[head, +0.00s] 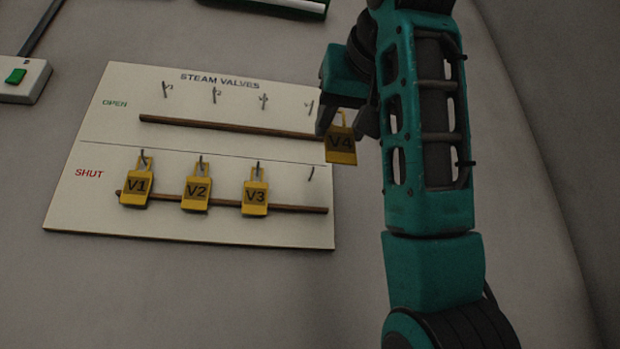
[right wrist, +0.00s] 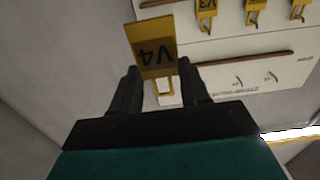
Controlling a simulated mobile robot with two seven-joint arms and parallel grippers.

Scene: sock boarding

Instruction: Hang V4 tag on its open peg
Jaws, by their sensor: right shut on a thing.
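The yellow V4 tag (head: 341,149) hangs in my right gripper (head: 346,122), near the right edge of the white steam valves board (head: 230,229). The gripper is shut on the tag, and its arm covers the area to the right. In the right wrist view the V4 tag (right wrist: 151,48) sits between the fingers (right wrist: 165,85), with its lettering upside down. The V4 open peg (head: 309,107) is bare at the right end of the OPEN row, just left of the tag. The V4 shut peg (head: 311,173) is also bare. My left gripper is out of view.
Yellow tags V1 (head: 136,187), V2 (head: 196,189) and V3 (head: 255,192) hang in the SHUT row. Brown rails (head: 230,127) run below both rows of pegs. A white box with a green switch (head: 15,76) is at the far left.

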